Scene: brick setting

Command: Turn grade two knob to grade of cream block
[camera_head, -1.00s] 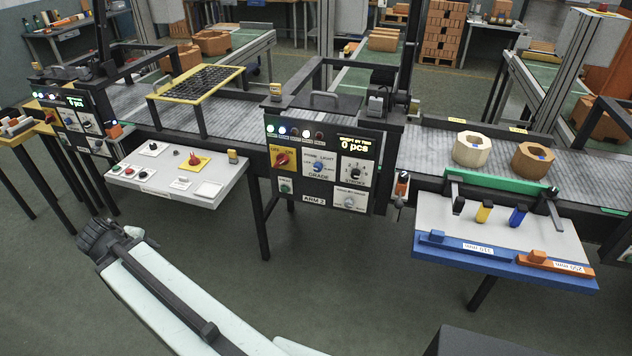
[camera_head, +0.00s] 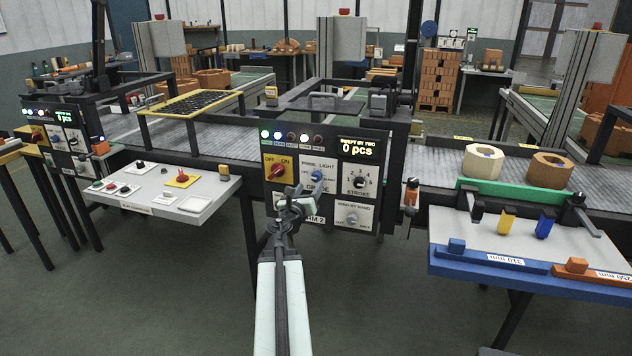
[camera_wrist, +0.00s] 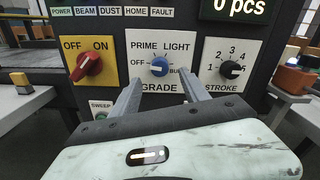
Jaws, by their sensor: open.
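The blue grade knob (camera_wrist: 159,66) sits on a white plate marked OFF, PRIME, LIGHT and a partly covered word starting "BU". It also shows on the ARM 2 panel in the head view (camera_head: 317,175). I cannot tell surely which mark its pointer faces. My gripper (camera_wrist: 160,84) is open and empty, its fingers either side of and just below the knob in the wrist view; contact is not visible. In the head view my gripper (camera_head: 291,202) covers part of the panel's lower left. The cream block (camera_head: 483,165) stands on the conveyor at right.
A red OFF/ON knob (camera_wrist: 87,66) is left of the grade knob, and a black stroke knob (camera_wrist: 232,69) is right. A brown block (camera_head: 551,170) stands beside the cream one. A grey shelf (camera_head: 160,190) juts out left of the panel; a blue-edged tray (camera_head: 500,268) juts out right.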

